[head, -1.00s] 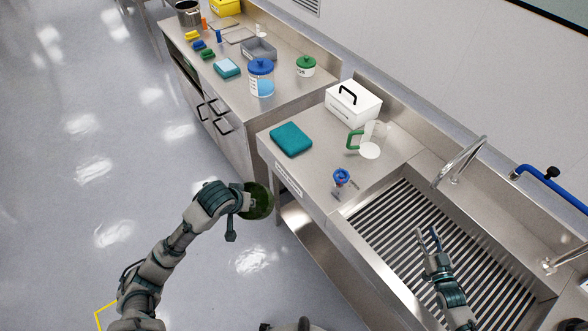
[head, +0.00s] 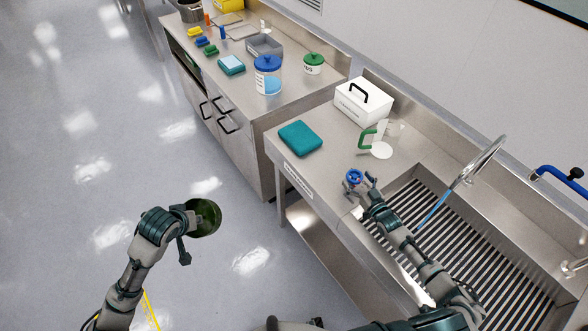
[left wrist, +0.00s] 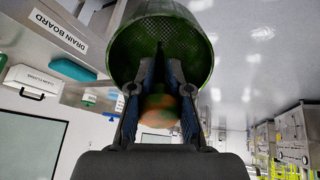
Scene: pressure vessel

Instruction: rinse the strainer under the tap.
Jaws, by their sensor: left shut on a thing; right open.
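My left gripper (head: 190,215) is shut on the green mesh strainer (head: 208,217), holding it over the floor, left of the sink counter. The left wrist view shows the strainer (left wrist: 165,40) between the fingers of my left gripper (left wrist: 158,88). A blurred orange-green shape shows behind those fingers; I cannot tell what it is. The arched metal tap (head: 484,153) stands at the sink's back, with a blue water stream (head: 433,213) falling from its spout. My right gripper (head: 359,188) is open at the blue knob (head: 354,176) on the counter; contact is unclear.
The sink (head: 470,250) has a slatted bottom, partly hidden by my right arm. A teal cloth (head: 300,138), a white box (head: 363,103) and a green-handled jug (head: 381,148) stand on the drain board. Open floor lies left of the counter.

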